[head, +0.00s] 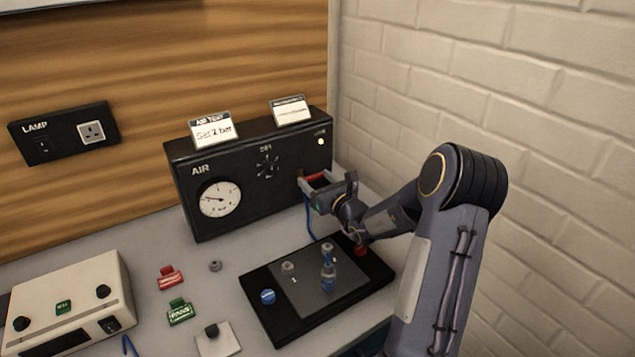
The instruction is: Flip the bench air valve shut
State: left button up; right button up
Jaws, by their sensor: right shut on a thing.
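The black AIR box (255,165) stands at the back of the bench against the wood panel, with a round gauge (218,200) on its left front. A red valve lever (317,178) shows at the box's lower right front. My right gripper (314,187) reaches in from the right and is shut on the red lever. The lever lies roughly level in the picture; the valve body behind it is mostly hidden by my gripper. A blue hose (309,220) hangs down below it. My left gripper is not in view.
A beige instrument (70,300) stands far left. A brick wall (480,80) bounds the right.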

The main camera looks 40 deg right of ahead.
jog(key=o, duration=1)
jog(key=shift+s, duration=0.55)
jog(key=s+b, duration=0.1)
jog(key=s, duration=0.5)
jog(key=shift+s+a+b, duration=0.3)
jog(key=shift+s+a, duration=0.05)
jog(key=shift+a, duration=0.05)
jog(key=shift+a, duration=0.1)
